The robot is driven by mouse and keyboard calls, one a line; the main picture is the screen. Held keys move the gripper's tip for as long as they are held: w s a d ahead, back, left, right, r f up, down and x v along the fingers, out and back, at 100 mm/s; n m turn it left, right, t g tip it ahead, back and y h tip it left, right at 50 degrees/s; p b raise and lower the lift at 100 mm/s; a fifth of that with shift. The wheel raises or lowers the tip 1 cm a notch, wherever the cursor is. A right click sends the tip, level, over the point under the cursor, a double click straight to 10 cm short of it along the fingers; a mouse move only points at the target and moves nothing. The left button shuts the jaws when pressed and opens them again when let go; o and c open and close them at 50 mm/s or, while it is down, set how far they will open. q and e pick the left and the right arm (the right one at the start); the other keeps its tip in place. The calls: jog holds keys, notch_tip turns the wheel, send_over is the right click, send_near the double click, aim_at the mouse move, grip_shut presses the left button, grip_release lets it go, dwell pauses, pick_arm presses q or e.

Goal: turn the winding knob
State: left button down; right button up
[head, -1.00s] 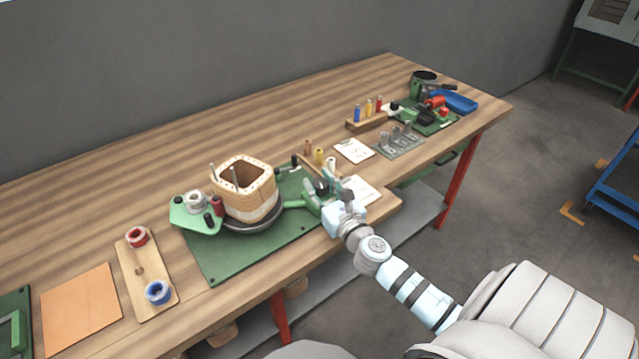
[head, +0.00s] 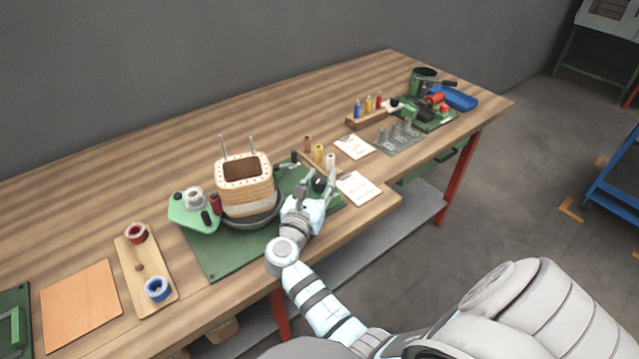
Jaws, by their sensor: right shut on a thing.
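The winding knob (head: 319,184) is a small dark round knob at the right side of the winding machine on a green base plate (head: 225,262). My right gripper (head: 315,188) is at the knob and shut on it; its fingers partly hide it. The arm covers most of the crank and housing around it. The winding machine carries a tan square coil former (head: 246,190) with two upright rods, seated in a dark round dish (head: 262,222). My left gripper is not in view.
A green spool holder (head: 180,213) stands left of the former. A wooden tray (head: 133,270) with red and blue spools and an orange board (head: 80,305) lie further left. White cards (head: 358,187) lie right of the gripper. Bare wood lies behind the machine.

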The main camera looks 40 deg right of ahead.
aim_at(320, 179)
jog(key=shift+m+g+h, duration=0.5)
jog(key=shift+m+g, duration=0.1)
jog(key=shift+g, duration=0.5)
jog(key=o, duration=1.2)
jog(key=shift+r, duration=0.1)
notch_tip(320, 179, up, 10)
jog(key=shift+f, duration=0.1)
